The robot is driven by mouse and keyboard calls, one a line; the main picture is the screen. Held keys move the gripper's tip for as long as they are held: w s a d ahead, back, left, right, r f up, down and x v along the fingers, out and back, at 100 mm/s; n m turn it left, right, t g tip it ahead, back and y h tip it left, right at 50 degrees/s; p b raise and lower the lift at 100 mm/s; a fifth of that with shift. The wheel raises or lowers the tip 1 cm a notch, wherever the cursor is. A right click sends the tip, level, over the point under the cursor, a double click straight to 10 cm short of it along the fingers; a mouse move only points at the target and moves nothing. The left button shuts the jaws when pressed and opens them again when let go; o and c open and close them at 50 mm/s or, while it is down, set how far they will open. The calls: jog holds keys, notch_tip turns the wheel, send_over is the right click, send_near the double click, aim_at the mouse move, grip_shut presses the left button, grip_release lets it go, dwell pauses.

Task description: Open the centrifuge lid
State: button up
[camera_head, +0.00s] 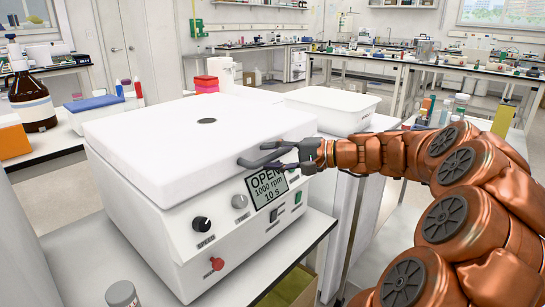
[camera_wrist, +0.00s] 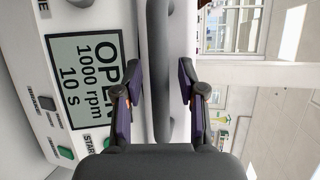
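The centrifuge (camera_head: 165,235) is a white box on a bench, with its flat white lid (camera_head: 190,135) down on the body. Its front display (camera_head: 268,192) reads OPEN, 1000 rpm, 10 s; the display also shows in the wrist view (camera_wrist: 85,80). A dark grey handle (camera_head: 262,157) sticks out from the lid's front edge. In the wrist view the handle (camera_wrist: 158,40) runs upright between the fingers. My gripper (camera_head: 291,160) is open around the handle, one finger on each side. In the wrist view, gaps show between my gripper (camera_wrist: 157,88) and the handle.
A black knob (camera_head: 201,224) and a red knob (camera_head: 217,264) are on the front panel. A white tub (camera_head: 333,108) stands behind the centrifuge at right. A brown bottle (camera_head: 30,100) and a blue-topped box (camera_head: 93,108) are at left. The space above the lid is clear.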

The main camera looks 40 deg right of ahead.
grip_shut()
jog(key=shift+r, duration=0.1)
dwell(0.4)
